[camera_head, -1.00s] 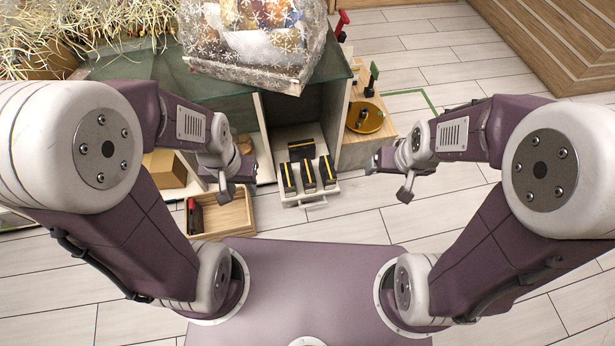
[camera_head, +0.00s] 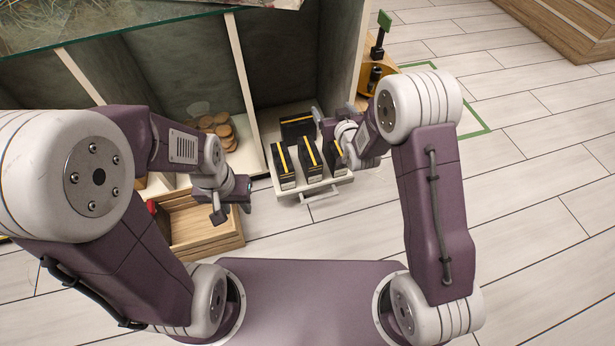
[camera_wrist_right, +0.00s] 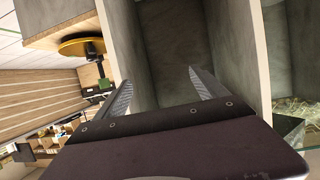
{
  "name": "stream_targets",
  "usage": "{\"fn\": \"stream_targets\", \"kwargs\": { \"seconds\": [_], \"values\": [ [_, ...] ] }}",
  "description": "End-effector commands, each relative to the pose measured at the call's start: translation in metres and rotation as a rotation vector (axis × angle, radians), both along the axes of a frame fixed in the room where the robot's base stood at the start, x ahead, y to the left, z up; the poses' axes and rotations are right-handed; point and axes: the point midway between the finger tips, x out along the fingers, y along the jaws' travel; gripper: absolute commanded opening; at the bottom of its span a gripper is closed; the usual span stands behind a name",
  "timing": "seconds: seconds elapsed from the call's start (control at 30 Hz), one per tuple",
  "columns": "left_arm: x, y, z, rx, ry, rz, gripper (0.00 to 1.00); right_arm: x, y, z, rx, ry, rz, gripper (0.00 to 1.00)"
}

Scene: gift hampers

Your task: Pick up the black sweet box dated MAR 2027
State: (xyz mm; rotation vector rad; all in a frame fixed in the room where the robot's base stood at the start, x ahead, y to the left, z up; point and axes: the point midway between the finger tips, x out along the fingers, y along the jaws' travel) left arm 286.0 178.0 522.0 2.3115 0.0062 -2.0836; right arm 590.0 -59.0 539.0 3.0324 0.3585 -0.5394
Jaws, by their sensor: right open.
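Black boxes with yellow stripes stand in a white pull-out tray (camera_head: 325,186). In front are a left box (camera_head: 284,168), a middle box (camera_head: 310,157) and a right box (camera_head: 335,155), the last partly hidden by my right gripper. Another black box (camera_head: 297,127) lies behind them. No date is readable. My right gripper (camera_head: 329,130) is over the tray's right side, beside the boxes. In the right wrist view it (camera_wrist_right: 163,92) is open and empty, facing a grey compartment. My left gripper (camera_head: 232,204) hangs above a wooden crate, its jaw state unclear.
The wooden crate (camera_head: 222,243) sits on the floor left of the tray. Round brown biscuits (camera_head: 218,128) lie in the compartment left of the boxes. Grey cabinet walls (camera_head: 350,50) rise around the tray. The tiled floor at right (camera_head: 540,200) is clear.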

Motion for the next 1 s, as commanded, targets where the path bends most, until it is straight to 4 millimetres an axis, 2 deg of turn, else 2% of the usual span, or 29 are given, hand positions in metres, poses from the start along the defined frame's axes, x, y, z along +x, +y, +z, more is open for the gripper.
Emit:
{"fn": "stream_targets", "kwargs": {
  "seconds": [0.03, 0.1, 0.2, 0.3, 0.43, 0.57, 0.67, 0.7, 0.73, 0.8, 0.9, 1.0],
  "values": [
    [0.0, 0.0, -0.059, 0.0, 0.0, 0.0, 0.36, -0.004, 0.008, -0.079, -0.008, 0.03, 0.015, 0.82],
    [0.0, 0.0, -0.092, 0.0, 0.0, 0.0, 0.36, -0.011, 0.016, -0.135, -0.017, 0.067, 0.035, 0.82],
    [0.0, 0.0, -0.128, 0.0, 0.0, 0.0, 0.36, -0.023, 0.025, -0.197, -0.031, 0.113, 0.057, 0.82],
    [0.0, 0.0, -0.148, 0.0, 0.0, 0.0, 0.36, -0.03, 0.031, -0.23, -0.038, 0.138, 0.071, 0.82],
    [0.0, 0.0, -0.154, 0.0, 0.0, 0.0, 0.36, -0.033, 0.035, -0.238, -0.04, 0.141, 0.079, 0.82],
    [0.0, 0.0, -0.149, 0.0, -0.001, 0.0, 0.36, -0.032, 0.035, -0.235, -0.04, 0.143, 0.08, 0.82],
    [0.0, 0.0, -0.142, 0.0, -0.001, 0.0, 0.36, -0.021, 0.039, -0.238, -0.04, 0.141, 0.079, 0.82],
    [0.0, 0.0, -0.136, 0.0, -0.001, 0.0, 0.36, -0.014, 0.041, -0.241, -0.041, 0.143, 0.079, 0.82],
    [0.0, 0.0, -0.121, 0.0, 0.0, 0.0, 0.36, -0.013, 0.041, -0.234, -0.041, 0.145, 0.079, 0.82],
    [0.0, 0.0, -0.102, 0.0, -0.001, 0.0, 0.36, -0.008, 0.043, -0.234, -0.041, 0.145, 0.079, 0.82],
    [0.0, 0.0, -0.084, 0.0, -0.001, 0.0, 0.36, -0.004, 0.044, -0.239, -0.041, 0.144, 0.079, 0.82],
    [0.0, 0.0, -0.075, 0.0, -0.001, 0.0, 0.36, -0.001, 0.045, -0.245, -0.041, 0.144, 0.079, 0.82]
  ]
}}
